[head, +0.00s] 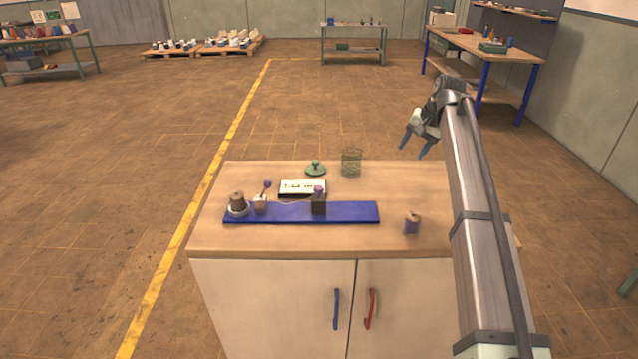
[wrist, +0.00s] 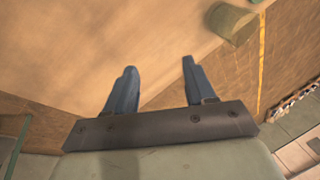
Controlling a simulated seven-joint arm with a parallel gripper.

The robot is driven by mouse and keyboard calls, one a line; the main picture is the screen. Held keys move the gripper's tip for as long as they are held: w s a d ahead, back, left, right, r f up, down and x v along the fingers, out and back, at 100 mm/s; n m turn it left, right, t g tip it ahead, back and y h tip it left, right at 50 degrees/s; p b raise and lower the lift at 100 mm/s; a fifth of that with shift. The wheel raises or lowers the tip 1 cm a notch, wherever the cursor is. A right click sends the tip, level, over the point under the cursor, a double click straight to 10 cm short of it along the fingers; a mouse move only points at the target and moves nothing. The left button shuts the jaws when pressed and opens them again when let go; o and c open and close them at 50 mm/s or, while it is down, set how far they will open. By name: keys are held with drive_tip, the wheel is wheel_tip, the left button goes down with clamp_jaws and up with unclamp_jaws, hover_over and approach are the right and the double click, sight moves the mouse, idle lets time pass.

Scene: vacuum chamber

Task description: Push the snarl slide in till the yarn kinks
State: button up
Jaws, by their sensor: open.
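A blue board (head: 350,213) lies on the bench top. A dark block with a purple knob (head: 318,201) stands right of the board's middle; it may be the snarl slide, but I cannot tell for certain. A thin pale yarn (head: 290,203) runs from it to a small pale block with a purple-tipped lever (head: 260,204). A brown spool (head: 237,200) sits in a white holder at the board's left end. My gripper (head: 414,152) is open and empty, above and beyond the bench's back right, apart from the board. Its two fingers (wrist: 158,68) show in the wrist view.
A white panel with dark marks (head: 303,187) stands behind the board. A green lid (head: 316,169) and a glass jar (head: 351,163) are at the back. A purple-wound spool (head: 411,224) stands front right. The wrist view shows a greenish cylinder (wrist: 232,22). Bare bench top (head: 420,190) lies right.

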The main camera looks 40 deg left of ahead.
drive_tip(key=s+a+r+m+h, duration=0.15)
drive_tip(key=s+a, duration=0.25)
drive_tip(key=s, duration=0.4)
drive_tip(key=s+a+r+m+h, duration=0.1)
drive_tip(key=s+a+r, duration=0.2)
drive_tip(key=s+a, duration=0.3)
wheel_tip(320, 180, up, 2)
drive_tip(key=m+h, duration=0.1)
drive_tip(key=h, duration=0.1)
hover_over(318, 187)
drive_tip(key=shift+g, duration=0.3)
wheel_tip(318, 187, down, 13)
drive_tip(key=shift+r, duration=0.15)
drive_tip(key=shift+c, duration=0.4)
clamp_jaws()
